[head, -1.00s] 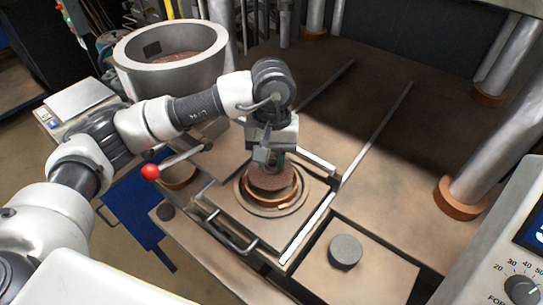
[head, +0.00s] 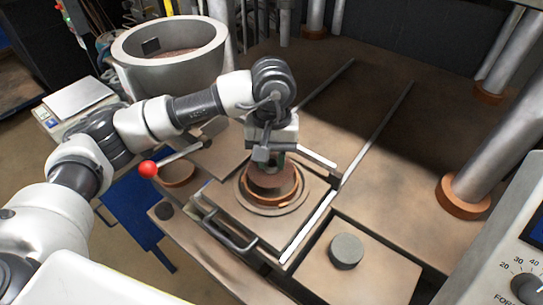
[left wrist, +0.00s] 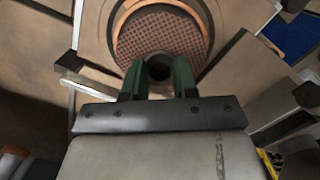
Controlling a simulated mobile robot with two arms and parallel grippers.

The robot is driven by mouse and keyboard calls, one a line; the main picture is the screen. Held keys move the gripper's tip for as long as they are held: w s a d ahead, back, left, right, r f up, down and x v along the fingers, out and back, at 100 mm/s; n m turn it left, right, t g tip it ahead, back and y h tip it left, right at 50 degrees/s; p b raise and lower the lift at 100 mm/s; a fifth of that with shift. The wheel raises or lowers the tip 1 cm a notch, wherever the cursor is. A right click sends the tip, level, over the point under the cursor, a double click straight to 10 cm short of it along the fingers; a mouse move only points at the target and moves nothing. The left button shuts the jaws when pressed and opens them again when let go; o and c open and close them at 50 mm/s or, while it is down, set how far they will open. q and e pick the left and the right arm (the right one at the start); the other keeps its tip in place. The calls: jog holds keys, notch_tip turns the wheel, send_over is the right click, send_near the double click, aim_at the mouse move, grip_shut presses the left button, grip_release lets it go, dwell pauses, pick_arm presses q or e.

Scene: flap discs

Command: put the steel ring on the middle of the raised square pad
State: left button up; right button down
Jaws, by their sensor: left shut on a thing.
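My left gripper (head: 270,161) is over the round mould in the middle of the machine bed, pointing down. In the left wrist view its green fingers (left wrist: 159,75) are shut on a small ring with a dark hole, the steel ring (left wrist: 160,81). A dark meshed disc (left wrist: 160,34) lies in the mould behind the ring; whether the ring touches it I cannot tell. A raised square plate (head: 315,268) at the front right bears a grey round block; whether this is the pad named, I cannot tell. My right gripper is out of view.
The mould's copper-coloured rim (head: 293,195) sits on a sliding plate with a front handle (head: 230,238). A red-knobbed lever (head: 148,169) and a large grey tub (head: 172,75) stand to the left. Steel columns (head: 490,150) rise at the right.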

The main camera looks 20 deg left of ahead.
aim_at(272, 159)
pick_arm(q)
jog(key=o, duration=1)
jog(key=shift+c, duration=0.2)
jog(key=shift+w+r+b, duration=0.15)
jog(key=shift+r+b, duration=0.25)
jog(key=shift+r, duration=0.15)
jog(key=r, duration=0.1)
jog(key=r+b, duration=0.1)
jog(key=r, duration=0.1)
jog(key=r+b, duration=0.1)
jog(key=r, duration=0.1)
jog(key=shift+w+r, duration=0.1)
jog(key=shift+w, duration=0.2)
jog(key=shift+a+r, duration=0.1)
jog(key=shift+r, duration=0.4)
